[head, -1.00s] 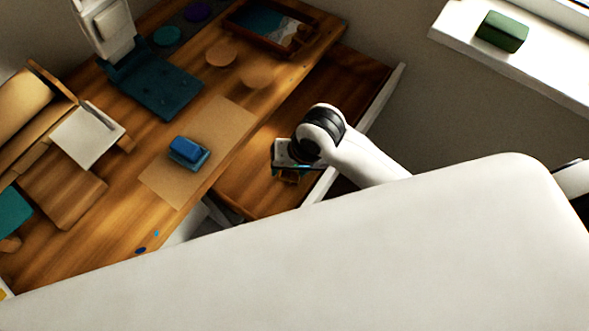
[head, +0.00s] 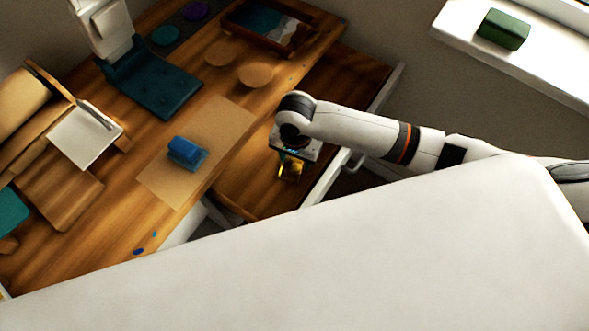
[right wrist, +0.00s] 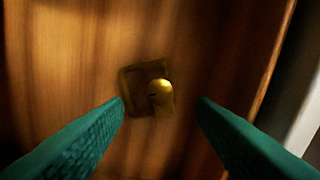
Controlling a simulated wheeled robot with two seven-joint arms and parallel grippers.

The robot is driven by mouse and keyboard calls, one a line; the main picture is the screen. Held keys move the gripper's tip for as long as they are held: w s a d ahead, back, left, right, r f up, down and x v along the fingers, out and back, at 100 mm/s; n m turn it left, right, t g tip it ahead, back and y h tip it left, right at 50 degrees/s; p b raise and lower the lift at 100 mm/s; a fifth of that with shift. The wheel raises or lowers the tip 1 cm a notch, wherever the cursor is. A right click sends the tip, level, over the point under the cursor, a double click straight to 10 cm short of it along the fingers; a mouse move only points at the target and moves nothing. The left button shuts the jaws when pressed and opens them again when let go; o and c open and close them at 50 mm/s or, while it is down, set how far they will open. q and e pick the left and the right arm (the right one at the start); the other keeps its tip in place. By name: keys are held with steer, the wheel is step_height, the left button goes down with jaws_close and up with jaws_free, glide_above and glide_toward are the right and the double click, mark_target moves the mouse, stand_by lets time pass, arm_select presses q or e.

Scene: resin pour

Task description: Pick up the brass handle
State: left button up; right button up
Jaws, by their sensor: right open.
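The brass handle (head: 291,171) lies in the open wooden drawer, below my right gripper in the head view. In the right wrist view the brass handle (right wrist: 155,92) shows as a squarish brass piece with a round knob, on brown wood. My right gripper (right wrist: 162,100) is open, its two teal fingers on either side of the handle's place in the picture, with a gap on each side. In the head view the right gripper (head: 291,160) hangs over the drawer and partly hides the handle. My left gripper is not in view.
The drawer's pale front edge (head: 330,180) runs close to the right of my right gripper. A blue block (head: 187,153) sits on a tan mat (head: 220,130) on the table. A green block (head: 503,30) stands on the white sill.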

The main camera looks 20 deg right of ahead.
mark_target(296, 168)
step_height(296, 168, down, 5)
steer(key=shift+w+d+f, duration=0.1)
steer(key=shift+w, duration=0.05)
steer(key=shift+c, duration=0.5)
jaws_close()
